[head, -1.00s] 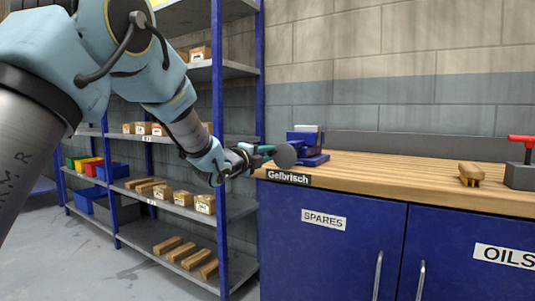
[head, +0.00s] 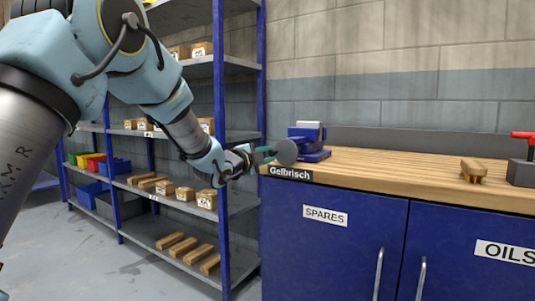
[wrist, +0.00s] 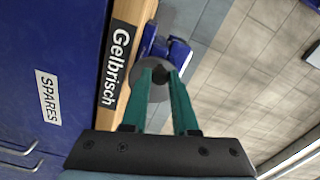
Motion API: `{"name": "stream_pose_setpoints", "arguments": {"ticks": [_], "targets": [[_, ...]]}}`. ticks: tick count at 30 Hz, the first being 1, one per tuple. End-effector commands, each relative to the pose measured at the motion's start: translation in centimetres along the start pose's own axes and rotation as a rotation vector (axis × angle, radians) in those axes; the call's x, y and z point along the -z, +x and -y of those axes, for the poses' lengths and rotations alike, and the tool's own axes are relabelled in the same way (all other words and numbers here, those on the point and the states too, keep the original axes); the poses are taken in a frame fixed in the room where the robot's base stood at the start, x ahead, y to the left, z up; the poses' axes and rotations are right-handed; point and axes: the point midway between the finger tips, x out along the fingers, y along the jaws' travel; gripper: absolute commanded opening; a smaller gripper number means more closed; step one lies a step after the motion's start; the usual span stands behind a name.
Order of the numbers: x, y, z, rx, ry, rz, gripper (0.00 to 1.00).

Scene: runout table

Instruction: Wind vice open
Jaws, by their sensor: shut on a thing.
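The blue vice (head: 312,153) stands at the left end of the wooden workbench, with a pale block-like part on top. A round grey disc (head: 287,152) faces my arm at the vice's near left side; it also shows in the wrist view (wrist: 159,91). My gripper (head: 272,153) reaches it from the left. In the wrist view, the green fingers of my gripper (wrist: 160,73) close in on a small dark knob (wrist: 159,70) at the disc. The fingertips hide part of the disc, and the vice's jaw gap cannot be made out.
The wooden bench top (head: 400,166) is mostly clear. A wooden brush-like object (head: 473,170) and a dark block with a red handle (head: 522,165) stand to the right. Blue shelving (head: 220,130) with boxes is close behind my arm. Blue cabinet doors (head: 330,250) lie below.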

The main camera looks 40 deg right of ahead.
Motion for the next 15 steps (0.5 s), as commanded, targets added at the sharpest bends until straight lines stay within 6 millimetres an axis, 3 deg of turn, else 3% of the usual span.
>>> {"name": "stream_pose_setpoints", "arguments": {"ticks": [3, 12, 15], "targets": [[-0.05, -0.01, -0.46, -0.003, -0.108, 0.0, 0.0], [-0.03, -0.01, -0.54, -0.003, -0.134, -0.001, 0.0], [-0.06, -0.02, -0.75, -0.003, -0.214, 0.0, 0.0]]}}
